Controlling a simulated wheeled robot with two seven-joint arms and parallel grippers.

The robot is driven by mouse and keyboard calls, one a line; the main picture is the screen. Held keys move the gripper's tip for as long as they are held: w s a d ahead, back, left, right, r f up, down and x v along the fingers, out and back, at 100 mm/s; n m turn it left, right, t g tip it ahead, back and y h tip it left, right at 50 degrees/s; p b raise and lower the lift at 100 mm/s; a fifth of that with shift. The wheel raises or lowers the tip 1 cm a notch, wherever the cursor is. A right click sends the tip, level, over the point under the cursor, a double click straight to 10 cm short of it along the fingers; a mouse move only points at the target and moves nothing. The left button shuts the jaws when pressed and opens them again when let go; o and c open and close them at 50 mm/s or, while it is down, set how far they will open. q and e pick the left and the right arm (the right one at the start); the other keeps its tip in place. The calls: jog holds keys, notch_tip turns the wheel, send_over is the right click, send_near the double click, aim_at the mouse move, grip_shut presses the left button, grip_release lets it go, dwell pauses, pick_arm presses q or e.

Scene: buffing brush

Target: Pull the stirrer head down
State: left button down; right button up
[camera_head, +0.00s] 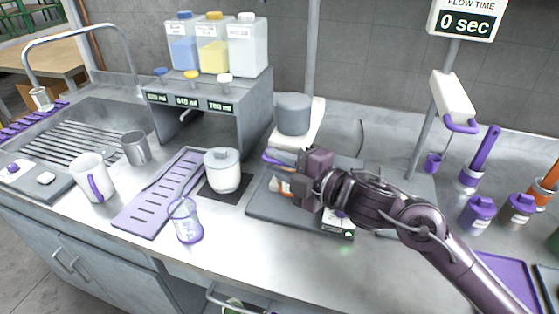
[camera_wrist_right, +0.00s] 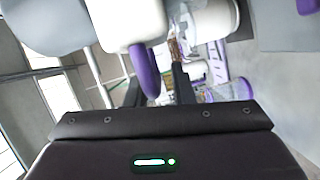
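The stirrer stands on a dark base plate (camera_head: 262,205) at the middle of the counter. Its grey cylindrical top (camera_head: 294,114) sits on a white head (camera_head: 311,122). A purple handle (camera_head: 274,158) sticks out below the head. My right gripper (camera_head: 283,172) is at the front of the stirrer and hides much of it. In the right wrist view the gripper's fingers (camera_wrist_right: 160,90) stand apart, with the purple handle (camera_wrist_right: 148,72) in the gap, nearer the left finger. I cannot tell whether they touch. The white head (camera_wrist_right: 124,22) is just above. My left gripper is not in view.
A white lidded pot (camera_head: 223,174), a glass beaker (camera_head: 185,222) and a purple slotted rack (camera_head: 160,192) stand left of the stirrer. A grey dispenser (camera_head: 257,105) with bottles is behind. Purple containers (camera_head: 478,213) stand to the right. The counter's front (camera_head: 250,262) is clear.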

jog(key=shift+o, duration=1.1)
jog(key=shift+s+f, duration=0.1)
jog(key=shift+f, duration=0.15)
jog(key=shift+o, duration=0.3)
jog(key=shift+r, duration=0.1)
jog(key=b+v, duration=0.1)
jog(key=v, duration=0.6)
jog(key=shift+d+b, duration=0.35)
jog(key=shift+s, duration=0.15)
